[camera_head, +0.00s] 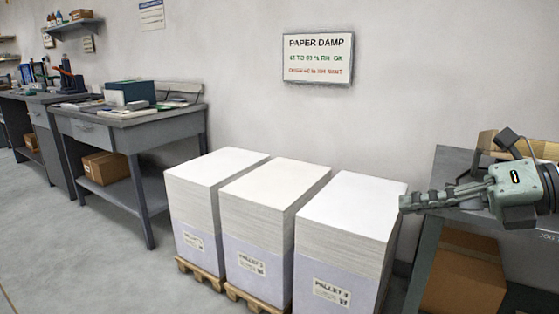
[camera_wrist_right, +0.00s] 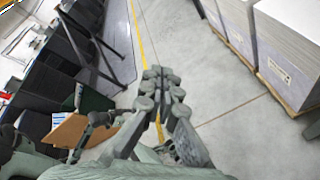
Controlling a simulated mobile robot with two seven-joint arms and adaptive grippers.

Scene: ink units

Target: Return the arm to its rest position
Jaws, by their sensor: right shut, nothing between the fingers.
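My right gripper (camera_head: 408,202) comes in from the right edge in the head view, at the height of the near paper stack's top and close to its right side in the picture. Its fingers are together with nothing between them. In the right wrist view the shut fingers (camera_wrist_right: 160,76) point out over bare floor. My left gripper is in neither view.
Three tall paper stacks (camera_head: 345,215) stand on wooden pallets (camera_head: 201,273) by the wall. A grey table (camera_head: 446,163) with a cardboard box (camera_head: 464,275) below it is at right. Workbenches (camera_head: 125,120) stand at left. The floor (camera_head: 80,250) at front left is clear.

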